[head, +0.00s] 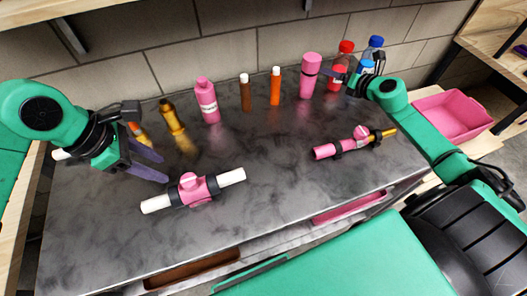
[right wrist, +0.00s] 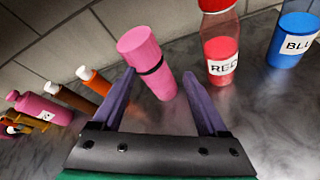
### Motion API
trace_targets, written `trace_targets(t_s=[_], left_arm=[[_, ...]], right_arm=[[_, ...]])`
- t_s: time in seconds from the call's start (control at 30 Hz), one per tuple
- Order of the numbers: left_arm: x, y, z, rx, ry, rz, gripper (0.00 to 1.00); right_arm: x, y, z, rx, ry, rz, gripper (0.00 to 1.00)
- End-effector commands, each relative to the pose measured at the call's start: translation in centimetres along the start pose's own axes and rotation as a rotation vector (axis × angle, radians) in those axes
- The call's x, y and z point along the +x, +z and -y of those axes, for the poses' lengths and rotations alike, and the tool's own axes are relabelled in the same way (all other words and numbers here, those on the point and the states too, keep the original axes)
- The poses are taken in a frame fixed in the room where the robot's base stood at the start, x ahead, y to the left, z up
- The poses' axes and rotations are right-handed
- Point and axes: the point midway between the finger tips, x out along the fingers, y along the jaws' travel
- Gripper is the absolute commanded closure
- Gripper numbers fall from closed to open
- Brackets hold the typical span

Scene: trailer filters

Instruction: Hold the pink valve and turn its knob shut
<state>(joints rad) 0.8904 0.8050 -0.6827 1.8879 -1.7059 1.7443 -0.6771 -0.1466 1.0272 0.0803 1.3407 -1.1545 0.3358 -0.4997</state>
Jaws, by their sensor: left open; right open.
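A pink valve (head: 199,190) with a round pink knob (head: 189,180) on top and white pipe ends lies on the dark marbled counter, front left of centre. A second pink fitting (head: 325,151), with a small pink knob, dark clamps and a brass end, lies further right; I cannot tell which of the two is meant. My left gripper (head: 160,167) is open and empty, above and left of the white-ended valve. My right gripper (head: 337,75) is open at the back; in the right wrist view its fingers (right wrist: 160,78) point toward a pink cylinder with a dark band (right wrist: 157,82).
Along the back stand a pink bottle (head: 207,102), a brown tube (head: 245,95), an orange tube (head: 275,88), a red bottle (right wrist: 221,60) and a blue bottle (right wrist: 294,42). A brass piece (head: 172,118) is at left. A pink bin (head: 452,115) sits right. The counter's middle is clear.

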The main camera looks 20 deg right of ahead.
Motion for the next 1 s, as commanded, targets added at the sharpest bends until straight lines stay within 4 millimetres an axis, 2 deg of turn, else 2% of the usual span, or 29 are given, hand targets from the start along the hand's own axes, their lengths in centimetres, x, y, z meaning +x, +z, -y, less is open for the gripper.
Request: trace_targets(t_s=[0.03, 0.1, 0.23, 0.3, 0.37, 0.43, 0.5, 0.6, 0.7, 0.83, 1.0], left_arm=[[0.0, 0.0, 0.0, 0.000, 0.000, 0.000, 0.50], [0.0, 0.0, 0.0, 0.000, 0.000, 0.000, 0.50], [0.0, 0.0, 0.0, 0.000, 0.000, 0.000, 0.50], [0.0, 0.0, 0.0, 0.000, 0.000, 0.000, 0.50], [0.0, 0.0, 0.0, 0.000, 0.000, 0.000, 0.50], [0.0, 0.0, 0.0, 0.000, 0.000, 0.000, 0.50], [0.0, 0.0, 0.0, 0.000, 0.000, 0.000, 0.50], [0.0, 0.0, 0.0, 0.000, 0.000, 0.000, 0.50], [0.0, 0.0, 0.0, 0.000, 0.000, 0.000, 0.50], [0.0, 0.0, 0.0, 0.000, 0.000, 0.000, 0.50], [0.0, 0.0, 0.0, 0.000, 0.000, 0.000, 0.50]], right_arm=[[0.3, -0.8, -3.5, -0.067, 0.075, -0.044, 0.24], [0.3, -2.5, -8.5, -0.179, 0.184, -0.118, 0.24], [-1.4, -6.4, -17.1, -0.425, 0.386, -0.256, 0.24], [-3.2, -8.9, -21.2, -0.585, 0.494, -0.331, 0.24], [-5.3, -11.4, -24.4, -0.743, 0.585, -0.398, 0.24], [-8.2, -14.3, -27.2, -0.953, 0.683, -0.476, 0.24], [-11.4, -17.1, -28.8, -1.178, 0.762, -0.551, 0.24], [-15.1, -19.9, -29.2, -1.475, 0.821, -0.637, 0.24], [-17.0, -21.0, -28.7, -1.640, 0.833, -0.685, 0.24], [-17.1, -21.9, -28.4, -1.683, 0.835, -0.702, 0.24], [-15.1, -24.7, -28.4, -1.674, 0.838, -0.704, 0.24]])
